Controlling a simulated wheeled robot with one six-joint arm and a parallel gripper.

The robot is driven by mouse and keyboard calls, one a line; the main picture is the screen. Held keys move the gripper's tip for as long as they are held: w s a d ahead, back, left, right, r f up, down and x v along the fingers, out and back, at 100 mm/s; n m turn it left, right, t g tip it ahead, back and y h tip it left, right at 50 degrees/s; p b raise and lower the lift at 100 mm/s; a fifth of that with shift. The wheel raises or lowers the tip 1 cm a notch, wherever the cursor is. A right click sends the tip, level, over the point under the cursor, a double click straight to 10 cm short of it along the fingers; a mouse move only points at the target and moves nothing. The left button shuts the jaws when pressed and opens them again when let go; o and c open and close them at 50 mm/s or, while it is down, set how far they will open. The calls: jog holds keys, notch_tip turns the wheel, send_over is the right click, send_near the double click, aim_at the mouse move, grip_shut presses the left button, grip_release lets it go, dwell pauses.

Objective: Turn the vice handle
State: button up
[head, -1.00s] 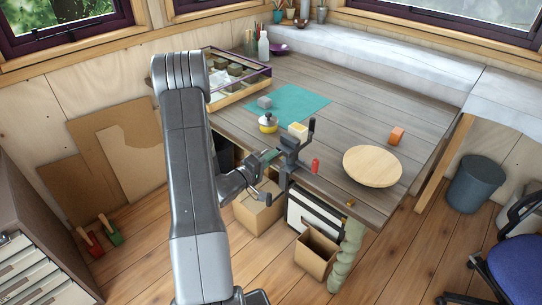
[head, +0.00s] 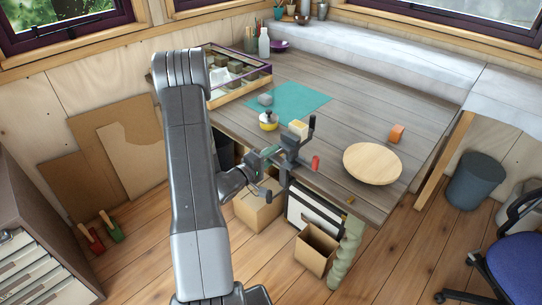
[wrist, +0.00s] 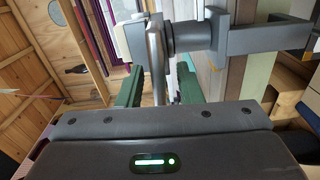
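The dark grey vice (head: 284,172) is on the bench's front edge, with a pale block (head: 298,128) at its top. In the wrist view, the grey vice body (wrist: 225,43) spans the upper right. The silver vice handle bar (wrist: 156,62) stands upright in that view, joined to the vice screw. My gripper (head: 266,155) is at the front of the vice. In the wrist view, my gripper (wrist: 162,88) has its two green fingers on either side of the bar, with a visible gap at the right finger. It looks open around the handle; contact is not clear.
Cardboard boxes (head: 316,250) stand below the bench front.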

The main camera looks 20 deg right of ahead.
jog(key=b+v, duration=0.2)
jog(key=v, duration=1.2)
jog(key=shift+w+d, duration=0.1)
jog(key=shift+d, duration=0.05)
jog(key=p+x, duration=0.2)
jog(key=x, duration=1.1)
jog(key=shift+w+d, duration=0.15)
jog(key=shift+d, duration=0.2)
